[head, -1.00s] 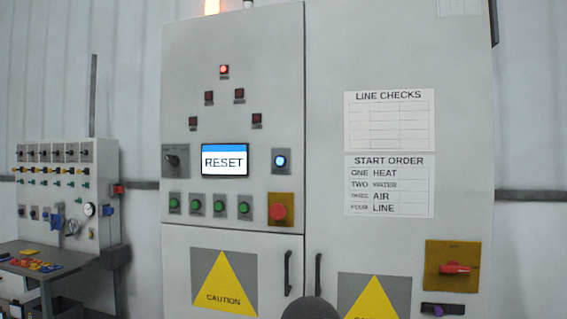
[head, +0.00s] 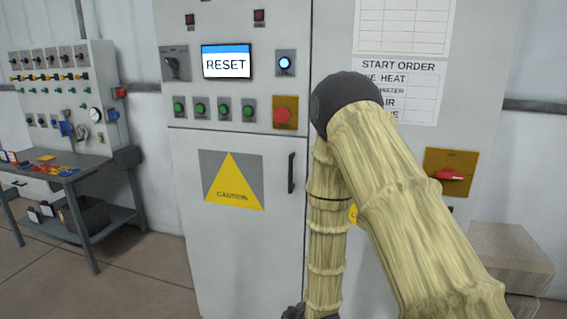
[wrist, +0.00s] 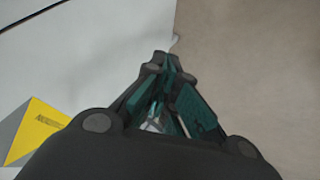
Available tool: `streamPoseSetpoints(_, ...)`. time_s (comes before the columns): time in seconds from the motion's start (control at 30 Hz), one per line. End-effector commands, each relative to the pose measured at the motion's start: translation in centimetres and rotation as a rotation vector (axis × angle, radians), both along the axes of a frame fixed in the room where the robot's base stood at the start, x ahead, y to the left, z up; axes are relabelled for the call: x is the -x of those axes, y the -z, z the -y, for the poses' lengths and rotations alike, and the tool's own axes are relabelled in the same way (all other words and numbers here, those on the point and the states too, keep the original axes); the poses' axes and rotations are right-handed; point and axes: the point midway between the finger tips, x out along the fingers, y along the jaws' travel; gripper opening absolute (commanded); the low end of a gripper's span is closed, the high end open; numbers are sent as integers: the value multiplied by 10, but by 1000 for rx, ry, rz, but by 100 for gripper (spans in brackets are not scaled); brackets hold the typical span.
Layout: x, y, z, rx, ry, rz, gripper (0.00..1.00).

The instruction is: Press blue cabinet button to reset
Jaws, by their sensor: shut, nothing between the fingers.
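The blue button (head: 285,63) glows in a dark square plate on the grey cabinet (head: 230,137), right of the screen. The screen (head: 226,61) reads RESET. In the wrist view my gripper (wrist: 164,62) is shut and empty, with its teal-sided fingers together. A white cabinet surface and part of a yellow caution sign (wrist: 38,128) show to its left, and a plain tan surface to its right. The button does not show in the wrist view.
Below the screen are several green buttons (head: 199,110) and a red button (head: 283,115) on a gold plate. A rotary switch (head: 174,66) is left of the screen. A door handle (head: 291,172) sticks out. A workbench (head: 62,176) stands left; boxes (head: 508,252) stand right.

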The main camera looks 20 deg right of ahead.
Motion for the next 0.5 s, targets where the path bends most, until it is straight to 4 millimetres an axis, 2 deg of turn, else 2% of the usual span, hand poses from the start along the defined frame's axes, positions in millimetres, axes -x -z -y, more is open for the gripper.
streamPoseSetpoints(0.03,-20,-27,0,28,-33,51,0)
streamPoseSetpoints(0.2,-73,-99,1,143,-152,200,0)
streamPoseSetpoints(0.37,-117,-172,2,262,-245,339,0)
streamPoseSetpoints(0.5,-149,-239,2,376,-314,457,0)
